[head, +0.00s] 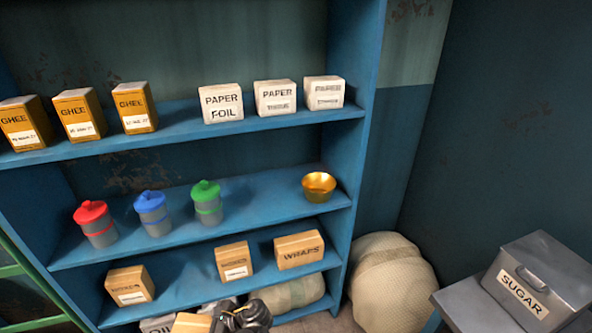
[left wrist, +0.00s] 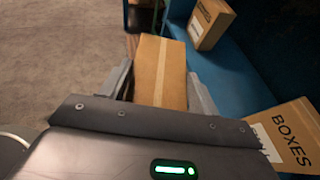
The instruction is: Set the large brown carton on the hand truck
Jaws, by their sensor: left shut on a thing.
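A plain brown carton with a pale tape strip (left wrist: 160,72) sits between the two fingers of my left gripper (left wrist: 162,90) in the left wrist view. The fingers are shut on its sides. In the head view the top of this carton (head: 191,323) shows at the bottom edge, in front of the bottom shelf. The dark left gripper (head: 236,317) is just to its right; most of the arm is cut off. No hand truck shows in either view. My right gripper is not in view.
The blue shelf unit (head: 250,203) holds ghee boxes, paper boxes, lidded jars and a gold bowl (head: 319,186). Labelled cartons (head: 130,286) stand on its lower shelf. A sack (head: 390,284) and a sugar bin (head: 540,280) are at right. Open floor (left wrist: 60,55) shows in the left wrist view.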

